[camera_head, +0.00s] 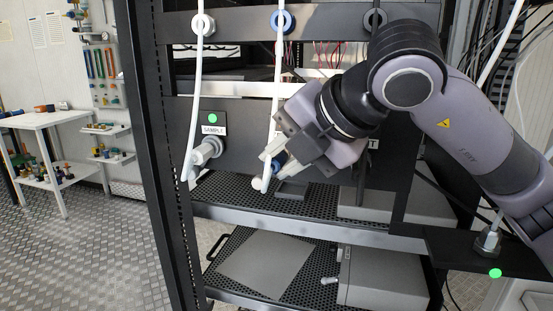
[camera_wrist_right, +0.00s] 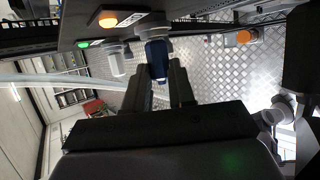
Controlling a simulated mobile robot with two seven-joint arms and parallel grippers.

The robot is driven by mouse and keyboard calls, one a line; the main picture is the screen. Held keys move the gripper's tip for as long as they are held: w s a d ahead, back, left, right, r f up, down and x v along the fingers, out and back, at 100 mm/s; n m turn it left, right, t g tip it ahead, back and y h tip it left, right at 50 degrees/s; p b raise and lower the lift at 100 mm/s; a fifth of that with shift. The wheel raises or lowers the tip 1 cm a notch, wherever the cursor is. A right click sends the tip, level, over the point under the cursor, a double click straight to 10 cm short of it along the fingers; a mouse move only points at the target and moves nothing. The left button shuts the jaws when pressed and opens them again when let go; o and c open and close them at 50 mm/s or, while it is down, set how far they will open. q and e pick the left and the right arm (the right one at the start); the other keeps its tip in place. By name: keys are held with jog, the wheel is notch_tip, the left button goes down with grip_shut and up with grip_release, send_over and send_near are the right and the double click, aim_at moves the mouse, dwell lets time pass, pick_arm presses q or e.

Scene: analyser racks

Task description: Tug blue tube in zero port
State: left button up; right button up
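The blue tube's dark blue connector (camera_head: 279,163) sits at the rack's middle port, mostly hidden by my right gripper in the head view. It shows plainly in the wrist view (camera_wrist_right: 157,62), below an orange light (camera_wrist_right: 108,20) with a label too small to read. The white tube (camera_head: 276,95) hangs from a blue ring (camera_head: 281,20) down to this connector. My right gripper (camera_head: 283,164) is at the connector, its fingers (camera_wrist_right: 158,84) apart on either side of it; I see no firm contact. My left gripper is not in view.
To the left, the SAMPLE port has a grey connector (camera_head: 206,150), a white tube and a green light (camera_head: 212,118). A perforated shelf (camera_head: 240,199) lies below. A dark box with another connector (camera_head: 488,240) stands at lower right. A white table (camera_head: 45,118) is far left.

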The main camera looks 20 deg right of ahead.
jog(key=o, duration=0.5)
jog(key=shift+s, duration=0.1)
